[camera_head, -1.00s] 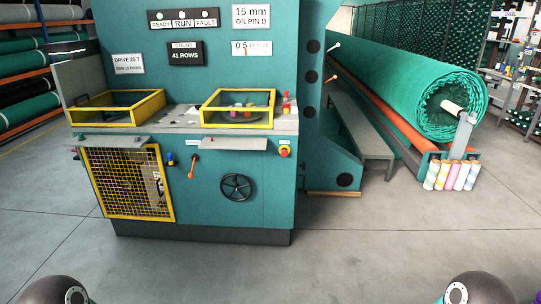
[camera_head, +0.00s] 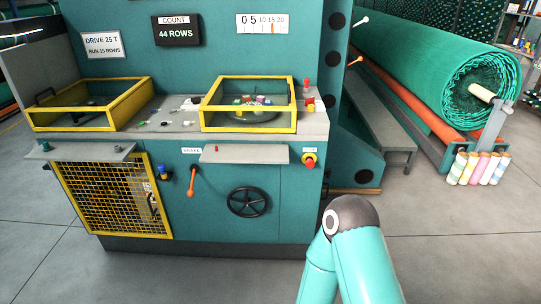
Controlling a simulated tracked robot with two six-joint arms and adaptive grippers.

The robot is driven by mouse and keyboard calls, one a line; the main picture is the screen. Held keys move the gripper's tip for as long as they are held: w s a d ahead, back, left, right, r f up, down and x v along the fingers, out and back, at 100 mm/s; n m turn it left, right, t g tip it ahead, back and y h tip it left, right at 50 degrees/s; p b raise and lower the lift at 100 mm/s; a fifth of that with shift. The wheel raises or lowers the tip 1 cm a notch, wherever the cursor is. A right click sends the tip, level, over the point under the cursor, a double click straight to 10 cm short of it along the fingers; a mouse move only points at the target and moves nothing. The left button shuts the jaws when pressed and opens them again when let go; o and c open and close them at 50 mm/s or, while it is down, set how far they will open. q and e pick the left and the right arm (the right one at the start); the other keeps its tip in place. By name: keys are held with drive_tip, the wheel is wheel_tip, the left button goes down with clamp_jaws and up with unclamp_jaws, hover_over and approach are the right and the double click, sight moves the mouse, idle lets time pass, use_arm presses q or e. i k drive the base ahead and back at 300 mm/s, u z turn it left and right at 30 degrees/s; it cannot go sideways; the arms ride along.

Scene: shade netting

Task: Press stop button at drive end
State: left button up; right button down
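Neither gripper is in view.
Yellow mesh guard (camera_head: 115,195), orange lever (camera_head: 191,184) and black handwheel (camera_head: 249,202) line the machine's front. A grey shelf (camera_head: 244,154) juts out left of the stop button. A green netting roll (camera_head: 450,75) lies at right. The grey floor in front is clear.

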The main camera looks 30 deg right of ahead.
sight(309, 163)
drive_tip(key=z, duration=0.15)
drive_tip(key=i, duration=1.1)
drive_tip(key=z, duration=0.35)
